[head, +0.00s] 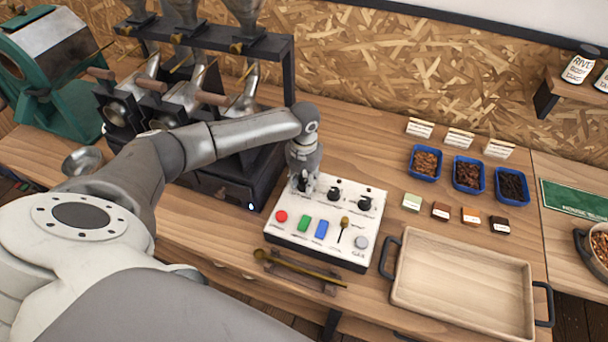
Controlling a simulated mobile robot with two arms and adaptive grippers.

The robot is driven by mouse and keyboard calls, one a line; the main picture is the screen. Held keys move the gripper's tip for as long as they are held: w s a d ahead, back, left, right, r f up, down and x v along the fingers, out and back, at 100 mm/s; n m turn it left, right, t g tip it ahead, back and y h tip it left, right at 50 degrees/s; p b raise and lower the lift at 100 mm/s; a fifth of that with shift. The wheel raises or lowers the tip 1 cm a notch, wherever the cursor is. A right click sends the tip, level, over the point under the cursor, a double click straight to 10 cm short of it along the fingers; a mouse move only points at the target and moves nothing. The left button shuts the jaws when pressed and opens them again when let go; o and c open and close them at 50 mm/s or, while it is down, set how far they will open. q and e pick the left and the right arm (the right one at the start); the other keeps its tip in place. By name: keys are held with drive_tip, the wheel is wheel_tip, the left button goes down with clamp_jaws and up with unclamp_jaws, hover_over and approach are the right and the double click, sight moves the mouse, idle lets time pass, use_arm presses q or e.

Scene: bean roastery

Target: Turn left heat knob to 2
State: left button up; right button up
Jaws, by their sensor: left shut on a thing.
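A white control box (290,237) sits on the wooden counter in the middle of the head view. Three dark heat knobs run along its back: the middle knob (334,194) and the right knob (365,202) show clearly. The left knob is mostly hidden beneath my left gripper (303,185), which points down at it from above. The gripper is shut on the left knob. The knob's pointer and the number it faces cannot be made out. My right gripper is not in view.
The box also has a red button (281,216), green and blue switches, a lever (344,226) and a grey button. A dark roaster machine (232,190) stands close on the left. A wooden tray (460,287), blue bean trays and a spoon (300,268) lie around the box.

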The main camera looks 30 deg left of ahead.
sight(304, 181)
use_arm(q)
drive_tip(key=o, duration=1)
drive_tip(key=shift+c, duration=0.2)
drive_tip(key=shift+o, duration=0.4)
wheel_tip(304, 181, up, 12)
